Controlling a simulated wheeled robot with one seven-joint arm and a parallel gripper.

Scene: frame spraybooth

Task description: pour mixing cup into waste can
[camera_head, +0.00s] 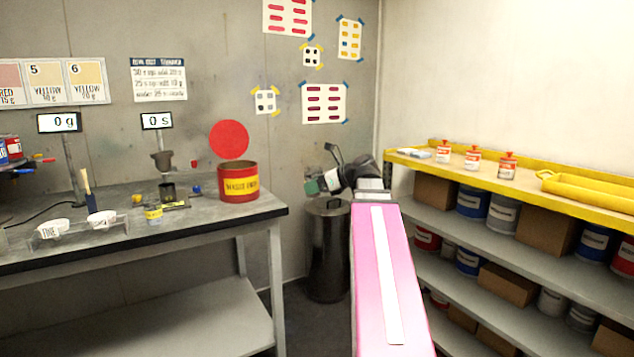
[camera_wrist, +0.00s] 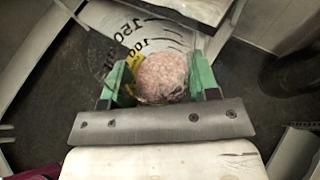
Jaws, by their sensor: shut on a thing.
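My gripper (camera_head: 322,184) is at the end of my pink arm, to the right of the bench and above a grey metal bin. In the wrist view its green fingers (camera_wrist: 162,82) are shut on the clear mixing cup (camera_wrist: 120,35), which has printed measuring marks and a yellow patch. A mottled pinkish round patch shows between the fingers; I cannot tell whether it is the cup's contents. In the head view the cup is hard to make out. The red waste can (camera_head: 238,196) with a yellow label stands at the bench's right end, left of my gripper.
The bench (camera_head: 240,212) also holds small white cups (camera_head: 101,220), a brush and a dark stand. The lidded metal bin (camera_head: 328,260) stands on the floor beside it. A yellow-topped shelf (camera_head: 510,186) with cans and boxes lines the right wall. A red disc (camera_head: 229,138) shows above the can.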

